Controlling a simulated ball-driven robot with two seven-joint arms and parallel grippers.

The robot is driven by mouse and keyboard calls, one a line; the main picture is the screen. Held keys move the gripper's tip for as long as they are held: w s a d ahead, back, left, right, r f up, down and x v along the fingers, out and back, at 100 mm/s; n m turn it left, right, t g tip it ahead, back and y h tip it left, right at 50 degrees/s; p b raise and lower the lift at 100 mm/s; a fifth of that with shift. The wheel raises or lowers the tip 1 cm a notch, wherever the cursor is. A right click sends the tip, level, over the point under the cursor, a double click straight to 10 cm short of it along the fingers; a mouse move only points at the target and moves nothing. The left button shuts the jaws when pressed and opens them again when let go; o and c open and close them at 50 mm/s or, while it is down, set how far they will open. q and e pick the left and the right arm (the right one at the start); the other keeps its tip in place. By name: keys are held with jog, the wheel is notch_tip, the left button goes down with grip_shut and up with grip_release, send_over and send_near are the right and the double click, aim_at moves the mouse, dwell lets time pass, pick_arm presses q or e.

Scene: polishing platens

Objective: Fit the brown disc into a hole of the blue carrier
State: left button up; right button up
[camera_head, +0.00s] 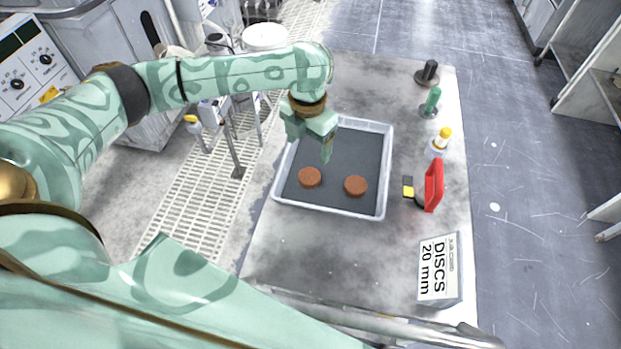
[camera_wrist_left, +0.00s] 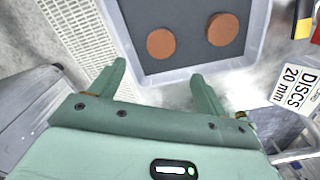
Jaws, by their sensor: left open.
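Two brown discs lie flat on the dark mat of a white tray (camera_head: 383,186). The left brown disc (camera_head: 310,177) and the right brown disc (camera_head: 355,186) lie in the near half of the tray, a short gap apart. They also show in the left wrist view, the left one (camera_wrist_left: 161,43) and the right one (camera_wrist_left: 222,29). My left gripper (camera_head: 308,140) is over the far left part of the tray, pointing down, open and empty. Its two fingers (camera_wrist_left: 155,88) stand apart in the wrist view. I see no blue carrier and no right gripper in these views.
Right of the tray on the grey table (camera_head: 330,250) stand a red-handled thing (camera_head: 434,185), a yellow-capped bottle (camera_head: 442,140), a green-handled thing (camera_head: 431,102) and a black-handled one (camera_head: 427,72). A box labelled "DISCS 20 mm" (camera_head: 439,269) stands at the near right. The table's near left part is clear.

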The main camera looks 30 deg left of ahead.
pick_arm(q)
jog(key=b, duration=0.2)
send_over(309, 176)
notch_tip(309, 176, down, 6)
jog(key=shift+a+r, duration=0.1)
notch_tip(309, 176, down, 6)
jog(key=shift+r+b, duration=0.25)
jog(key=shift+b, duration=0.7)
jog(key=shift+r, duration=0.15)
jog(key=shift+c, duration=1)
jog(key=c, duration=0.9)
